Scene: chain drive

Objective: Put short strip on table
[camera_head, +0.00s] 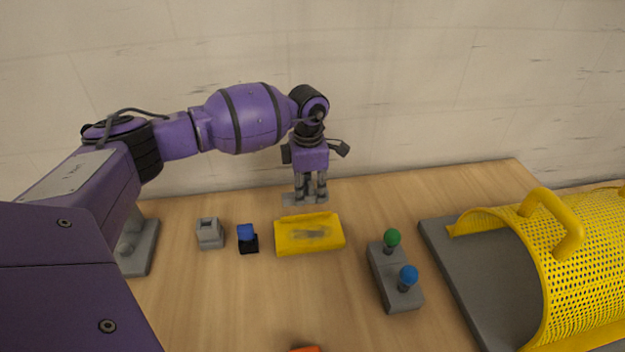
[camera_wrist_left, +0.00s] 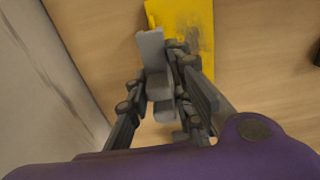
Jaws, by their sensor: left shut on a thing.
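My left gripper (camera_head: 311,192) is at the back of the table, behind the yellow tray, pointing down. It is shut on a short grey strip (camera_head: 291,200), which lies roughly level at or just above the wood; I cannot tell whether it touches. In the left wrist view the grey strip (camera_wrist_left: 151,48) sits between the fingers of the left gripper (camera_wrist_left: 160,85), with the yellow tray beyond. The wooden table (camera_head: 210,300) spreads below. My right gripper is not in view.
The yellow tray (camera_head: 283,236) has a dark smudge inside. A grey socket block (camera_head: 209,234) and a blue-and-black block (camera_head: 247,238) stand left of it. A grey base (camera_head: 393,285) with green and blue knobs and a yellow mesh guard (camera_head: 590,270) stand right. A wall rises behind.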

